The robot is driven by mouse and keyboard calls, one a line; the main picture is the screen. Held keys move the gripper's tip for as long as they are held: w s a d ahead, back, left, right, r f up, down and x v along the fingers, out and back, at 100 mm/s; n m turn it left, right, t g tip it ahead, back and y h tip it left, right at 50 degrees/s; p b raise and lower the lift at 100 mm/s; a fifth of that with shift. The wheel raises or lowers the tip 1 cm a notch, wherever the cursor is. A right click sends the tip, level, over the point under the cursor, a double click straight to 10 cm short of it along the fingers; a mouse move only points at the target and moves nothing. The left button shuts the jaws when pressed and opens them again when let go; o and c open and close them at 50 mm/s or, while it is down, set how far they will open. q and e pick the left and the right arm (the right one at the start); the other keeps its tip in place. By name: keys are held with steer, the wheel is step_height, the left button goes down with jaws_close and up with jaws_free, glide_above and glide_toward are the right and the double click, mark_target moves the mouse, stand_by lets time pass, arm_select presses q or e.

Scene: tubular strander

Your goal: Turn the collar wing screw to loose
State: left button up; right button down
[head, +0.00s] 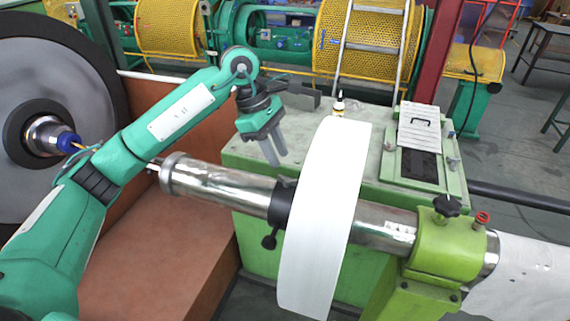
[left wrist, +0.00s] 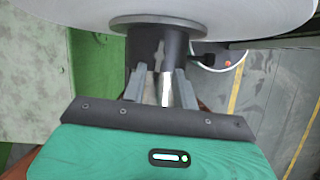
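The black collar (head: 281,207) sits around the chrome shaft (head: 222,188), against the white reel (head: 326,215). A small dark piece (head: 288,183), likely the wing screw, stands on top of the collar. In the left wrist view it looks like a grey wing shape (left wrist: 159,56) on the collar (left wrist: 174,42). A black knob (head: 270,241) sticks out from the collar's lower side. My left gripper (head: 274,160) is open and points down just above the shaft, beside the collar. In the left wrist view its fingers (left wrist: 163,84) are apart, with the wing shape just beyond them. My right gripper is out of view.
A green clamp block (head: 447,250) with a black knob (head: 446,206) holds the shaft's right end. A green cabinet (head: 236,154) behind carries a small bottle (head: 339,103) and a panel (head: 418,165). A large grey wheel (head: 65,95) stands at the left.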

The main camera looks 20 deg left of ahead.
mark_target(287, 176)
arm_select(q)
steer(key=p+x, duration=0.1)
steer(key=x, duration=0.4)
steer(key=shift+d+f+p, duration=0.1)
steer(key=shift+f+p, duration=0.2)
steer(key=shift+f, duration=0.05)
steer(key=shift+c, duration=0.4)
jaws_close()
